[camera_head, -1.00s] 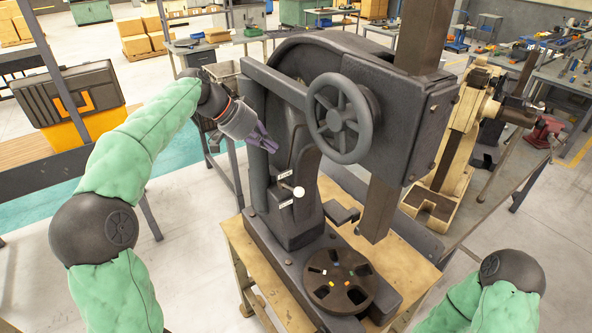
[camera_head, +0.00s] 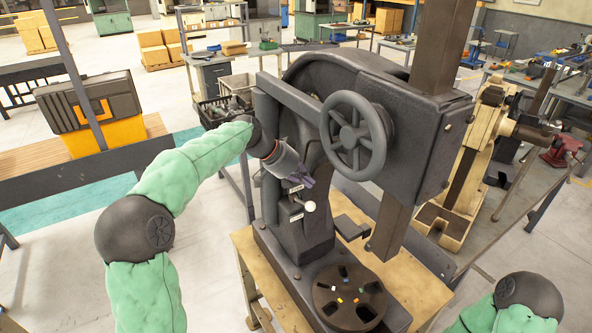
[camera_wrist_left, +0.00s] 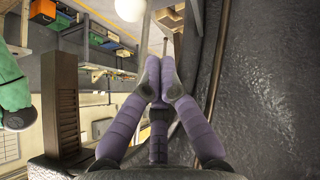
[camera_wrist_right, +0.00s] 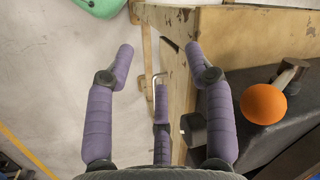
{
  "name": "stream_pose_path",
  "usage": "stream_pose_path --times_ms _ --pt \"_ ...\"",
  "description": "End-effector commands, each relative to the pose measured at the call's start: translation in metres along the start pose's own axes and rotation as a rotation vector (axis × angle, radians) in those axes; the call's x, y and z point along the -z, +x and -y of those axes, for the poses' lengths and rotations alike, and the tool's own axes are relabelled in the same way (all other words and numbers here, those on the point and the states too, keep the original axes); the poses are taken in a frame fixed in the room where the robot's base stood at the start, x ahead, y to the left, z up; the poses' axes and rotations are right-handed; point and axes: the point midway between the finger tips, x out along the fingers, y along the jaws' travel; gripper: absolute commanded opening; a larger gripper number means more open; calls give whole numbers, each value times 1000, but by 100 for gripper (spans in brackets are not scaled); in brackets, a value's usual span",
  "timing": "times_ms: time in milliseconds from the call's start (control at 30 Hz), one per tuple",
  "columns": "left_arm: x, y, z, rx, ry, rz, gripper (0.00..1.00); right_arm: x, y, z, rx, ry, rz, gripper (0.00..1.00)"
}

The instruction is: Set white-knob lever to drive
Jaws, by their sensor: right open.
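The white-knob lever (camera_head: 309,206) sticks out from the dark press column, beside two small white labels, in the head view. My left gripper (camera_head: 303,183) is just above the white knob, its purple fingers pointing toward it; a small gap seems to show between them. In the left wrist view my left gripper (camera_wrist_left: 160,68) has its fingertips drawn together, with no white knob visible between them. My right gripper (camera_wrist_right: 158,50) is open and empty in the right wrist view, beside the wooden stand's edge. It is out of the head view.
The press handwheel (camera_head: 354,134) stands right of and above my left gripper. The round slotted plate (camera_head: 349,296) sits on the press base below the lever. An orange ball knob (camera_wrist_right: 263,104) is right of my right gripper. The wooden stand (camera_wrist_right: 250,45) is close to its fingers.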

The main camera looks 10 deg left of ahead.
Motion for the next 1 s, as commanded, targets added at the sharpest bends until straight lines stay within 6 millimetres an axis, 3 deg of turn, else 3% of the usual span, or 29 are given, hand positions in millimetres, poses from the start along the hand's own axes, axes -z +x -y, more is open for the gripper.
stream_pose_path --times_ms 300,767,1000 --pt "-24 21 0 -1 -3 4 0 0 0 0 0 0 0 54" --pt "-26 23 0 2 -1 2 0 0 1 0 0 0 0 54" --pt "-29 28 -2 29 23 4 0 0 12 -4 0 0 0 54"
